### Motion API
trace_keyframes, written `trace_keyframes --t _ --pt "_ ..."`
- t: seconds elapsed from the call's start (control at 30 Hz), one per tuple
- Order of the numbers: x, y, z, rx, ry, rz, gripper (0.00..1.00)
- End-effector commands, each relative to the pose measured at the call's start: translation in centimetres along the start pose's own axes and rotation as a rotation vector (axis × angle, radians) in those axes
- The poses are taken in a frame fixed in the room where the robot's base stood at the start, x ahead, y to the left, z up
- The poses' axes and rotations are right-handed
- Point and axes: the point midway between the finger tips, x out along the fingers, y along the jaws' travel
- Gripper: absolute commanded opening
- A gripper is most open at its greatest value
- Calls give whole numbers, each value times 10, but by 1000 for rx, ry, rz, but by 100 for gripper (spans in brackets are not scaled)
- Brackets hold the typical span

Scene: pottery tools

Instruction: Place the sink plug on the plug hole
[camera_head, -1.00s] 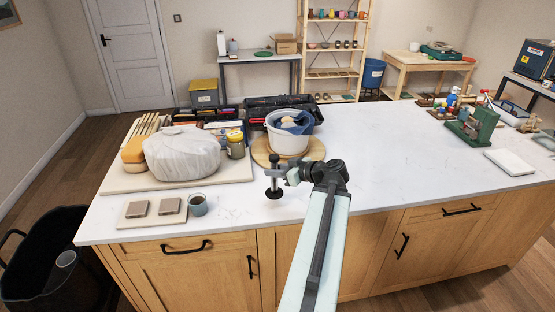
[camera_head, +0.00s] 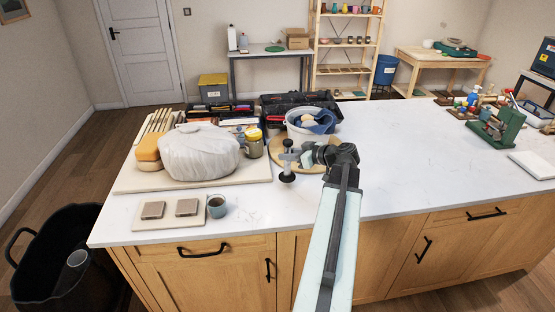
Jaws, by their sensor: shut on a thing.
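My gripper (camera_head: 291,157) is shut on a dark upright piece with a round black disc at its lower end, which looks like the sink plug (camera_head: 287,177). The plug hangs upright over the white worktop, at the left front of the round wooden board. I cannot tell whether its disc touches the surface below. The gripper covers the middle of the piece. I cannot make out a plug hole in this view.
A white bucket (camera_head: 304,132) with a blue cloth stands just behind my gripper. Left are a wrapped lump (camera_head: 199,152), a yellow-lidded jar (camera_head: 254,146) and a grey cup (camera_head: 217,207).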

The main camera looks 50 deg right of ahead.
Motion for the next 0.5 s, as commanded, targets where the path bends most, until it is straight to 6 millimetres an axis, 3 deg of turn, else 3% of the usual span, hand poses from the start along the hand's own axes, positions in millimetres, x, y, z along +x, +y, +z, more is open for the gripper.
trace_keyframes --t 0.27,0.4,0.5 --pt "7 8 -1 -1 1 -3 0" --pt "15 12 30 2 1 3 0" --pt "18 11 37 2 1 3 0"
